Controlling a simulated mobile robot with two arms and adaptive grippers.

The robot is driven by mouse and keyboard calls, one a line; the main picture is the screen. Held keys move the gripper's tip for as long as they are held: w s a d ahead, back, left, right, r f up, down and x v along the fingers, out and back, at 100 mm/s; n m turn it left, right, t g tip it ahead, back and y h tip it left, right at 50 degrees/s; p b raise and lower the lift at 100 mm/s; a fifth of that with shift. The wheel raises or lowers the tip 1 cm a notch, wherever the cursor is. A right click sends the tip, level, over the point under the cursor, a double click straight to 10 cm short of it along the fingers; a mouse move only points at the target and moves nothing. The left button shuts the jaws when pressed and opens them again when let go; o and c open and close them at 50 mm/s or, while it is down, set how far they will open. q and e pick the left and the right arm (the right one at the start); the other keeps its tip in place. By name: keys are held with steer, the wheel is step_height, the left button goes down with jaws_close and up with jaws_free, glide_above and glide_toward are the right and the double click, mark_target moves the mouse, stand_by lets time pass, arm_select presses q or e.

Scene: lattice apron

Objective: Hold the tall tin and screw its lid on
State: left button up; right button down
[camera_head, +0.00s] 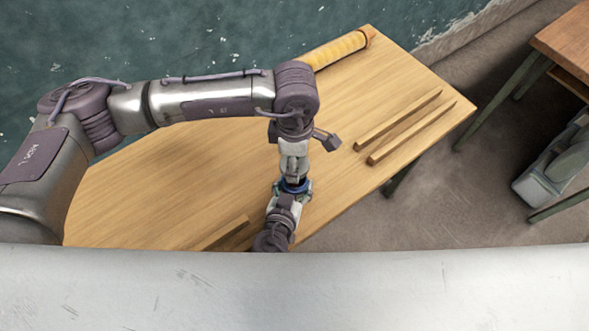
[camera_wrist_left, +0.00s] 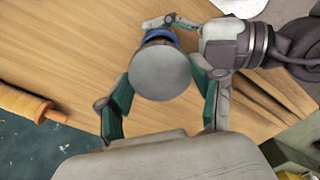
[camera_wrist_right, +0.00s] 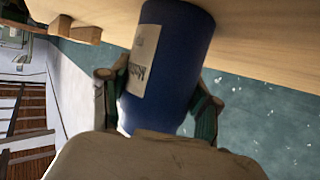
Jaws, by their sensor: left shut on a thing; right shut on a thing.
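The tall tin is blue with a pale label; it fills the middle of the right wrist view (camera_wrist_right: 180,60). A sliver of it shows in the head view (camera_head: 294,186) and behind the lid in the left wrist view (camera_wrist_left: 160,36). My right gripper (camera_wrist_right: 155,100) is shut on the tin's sides. The lid (camera_wrist_left: 160,72) is a round grey disc at the tin's top end. My left gripper (camera_wrist_left: 165,95) is shut on the lid, one finger on each side, above my right gripper. Whether the lid is seated on the tin is hidden.
A yellow roller-like object (camera_head: 340,48) lies at the table's far edge. Two wooden strips (camera_head: 405,125) lie on the right of the wooden table (camera_head: 130,190), another strip (camera_head: 222,234) near the front. A second table (camera_head: 565,50) stands at the right.

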mark_target(299, 193)
arm_select(q)
steer(key=shift+f, duration=1.65)
steer(key=shift+f, duration=0.9)
steer(key=shift+f, duration=0.55)
